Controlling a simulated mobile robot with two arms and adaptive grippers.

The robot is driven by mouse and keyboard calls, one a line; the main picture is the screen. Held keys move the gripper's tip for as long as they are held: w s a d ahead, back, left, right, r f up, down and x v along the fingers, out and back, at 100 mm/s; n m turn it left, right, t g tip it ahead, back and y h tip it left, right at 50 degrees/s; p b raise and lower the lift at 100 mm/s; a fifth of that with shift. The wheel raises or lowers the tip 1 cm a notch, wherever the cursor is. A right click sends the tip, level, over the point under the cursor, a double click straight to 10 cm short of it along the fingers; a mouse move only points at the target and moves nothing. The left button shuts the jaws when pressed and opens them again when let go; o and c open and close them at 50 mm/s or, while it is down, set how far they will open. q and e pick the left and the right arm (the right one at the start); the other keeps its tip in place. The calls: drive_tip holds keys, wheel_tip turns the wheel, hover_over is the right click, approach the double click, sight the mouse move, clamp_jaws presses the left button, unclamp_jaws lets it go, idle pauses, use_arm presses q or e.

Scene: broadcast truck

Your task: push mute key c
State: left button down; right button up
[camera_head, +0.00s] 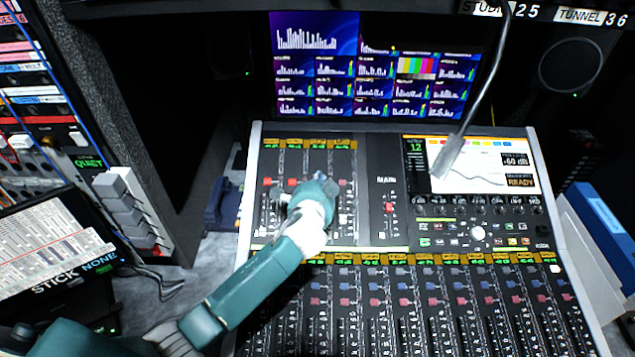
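The mixing console (383,150) stands in front of me with a small upper-left section of faders and keys. Small red keys show there, one at the left (267,182), one beside it (292,182) and one at the right (343,182). Their letters are too small to read, so I cannot tell which is mute key c. My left gripper (318,180) is over this section, close to the red keys, and hides part of it. Its fingers are too small and dark to show whether they are open or shut, or whether they touch a key. My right gripper is not in view.
A gooseneck microphone (449,157) hangs over the console's right part, near a lit display (487,180). A monitor wall (370,70) is behind. A tilted screen (50,250) and grey blocks (125,205) stand left. A blue binder (600,225) is at right.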

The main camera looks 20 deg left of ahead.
use_arm(q)
drive_tip(key=shift+w+f+b, duration=0.15)
drive_tip(key=shift+f+b, duration=0.15)
drive_tip(key=shift+f, duration=0.1)
idle(0.5)
drive_tip(key=shift+s+r+p, duration=0.35)
drive_tip(key=shift+r+p, duration=0.5)
drive_tip(key=shift+p, duration=0.15)
drive_tip(key=shift+d+r+p, duration=0.1)
drive_tip(key=shift+r+p, duration=0.15)
drive_tip(key=shift+p, duration=0.05)
drive_tip(key=r+p, duration=0.1)
drive_tip(key=s+r+p, duration=0.1)
drive_tip(key=r+p, duration=0.1)
drive_tip(key=s+r+p, duration=0.1)
drive_tip(key=r+p, duration=0.1)
drive_tip(key=shift+s+d, duration=0.15)
drive_tip(key=shift+d, duration=0.15)
